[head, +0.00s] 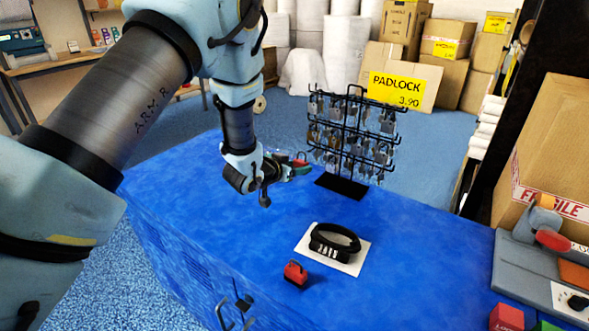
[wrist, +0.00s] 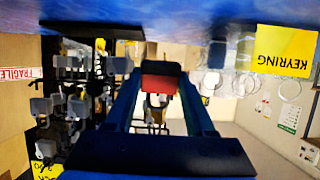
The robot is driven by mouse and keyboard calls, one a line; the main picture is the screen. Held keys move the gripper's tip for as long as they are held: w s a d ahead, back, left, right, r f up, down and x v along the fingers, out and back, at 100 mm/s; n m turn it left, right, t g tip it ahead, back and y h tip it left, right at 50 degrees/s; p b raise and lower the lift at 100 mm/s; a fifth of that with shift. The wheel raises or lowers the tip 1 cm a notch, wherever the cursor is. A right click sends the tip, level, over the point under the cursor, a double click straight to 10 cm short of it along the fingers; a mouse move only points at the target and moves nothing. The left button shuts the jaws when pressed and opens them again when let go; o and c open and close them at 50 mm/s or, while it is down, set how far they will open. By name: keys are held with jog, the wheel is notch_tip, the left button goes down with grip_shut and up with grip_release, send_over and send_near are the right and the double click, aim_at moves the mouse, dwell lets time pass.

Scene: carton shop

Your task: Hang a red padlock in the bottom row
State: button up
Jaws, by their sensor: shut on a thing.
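My gripper (head: 297,166) is shut on a red padlock (wrist: 160,84), held above the blue table just left of the display rack. In the wrist view my gripper (wrist: 161,92) has a finger at each side of it. The black wire rack (head: 343,187) stands upright at the table's far edge, with several padlocks, mostly grey, hanging in rows. The held padlock is apart from the rack in the head view. The rack also shows upside down at the left of the wrist view (wrist: 97,32). My gripper hides part of the held padlock, and hanging padlocks hide many hooks.
A second red padlock (head: 295,273) lies on the blue table (head: 225,240) near a black combination lock (head: 334,241) on a white card (head: 352,264). The table's middle left is clear.

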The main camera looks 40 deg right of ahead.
jog(key=shift+w+d+f, duration=0.1)
jog(key=shift+w+d, duration=0.15)
jog(key=shift+d, duration=0.7)
jog(key=shift+w+d+f, duration=0.1)
jog(key=shift+w+d, duration=0.15)
jog(key=shift+d, duration=0.65)
jog(key=shift+b+x, duration=0.6)
jog(key=shift+x, duration=0.25)
jog(key=shift+r, duration=0.1)
jog(key=o, duration=1.3)
jog(key=b+v, duration=0.1)
jog(key=v, duration=0.9)
jog(key=shift+s+a+r+b, duration=0.15)
jog(key=shift+a+b, duration=0.25)
